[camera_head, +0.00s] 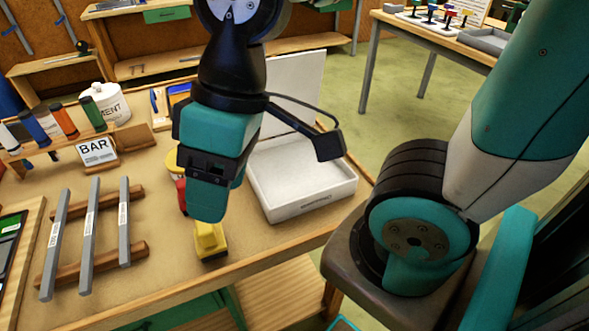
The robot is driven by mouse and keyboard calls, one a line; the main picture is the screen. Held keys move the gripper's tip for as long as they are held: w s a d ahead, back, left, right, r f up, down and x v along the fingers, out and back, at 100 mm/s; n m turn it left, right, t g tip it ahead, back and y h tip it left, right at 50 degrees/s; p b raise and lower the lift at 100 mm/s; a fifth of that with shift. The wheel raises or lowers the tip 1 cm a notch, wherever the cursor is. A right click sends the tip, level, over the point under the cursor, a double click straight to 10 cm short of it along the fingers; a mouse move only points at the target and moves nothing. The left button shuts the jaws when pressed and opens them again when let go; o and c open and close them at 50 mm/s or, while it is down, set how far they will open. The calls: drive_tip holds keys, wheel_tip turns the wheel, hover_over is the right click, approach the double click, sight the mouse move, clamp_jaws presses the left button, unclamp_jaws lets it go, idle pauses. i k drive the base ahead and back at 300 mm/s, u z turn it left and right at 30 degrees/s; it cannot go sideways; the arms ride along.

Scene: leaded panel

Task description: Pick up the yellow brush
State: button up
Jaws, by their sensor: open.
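A small yellow object with a dark lower edge, which looks like the yellow brush (210,242), sits near the front edge of the wooden bench. My gripper (207,212) points down just above and behind it in the picture, and its teal fingers cover the brush's far end. The jaws are open, with nothing seen held. Whether the fingertips touch the brush cannot be told.
A red item (181,196) and another yellow item (171,163) stand partly hidden behind my gripper. A white tray (307,207) is to the right. Grey bars (88,240) lie on wooden rails at left. A BAR sign (96,150) stands behind them.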

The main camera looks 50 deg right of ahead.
sight(211, 245)
drive_tip(key=k, duration=1.25)
drive_tip(key=u, duration=0.65)
drive_tip(key=i, duration=0.9)
drive_tip(key=u, duration=0.25)
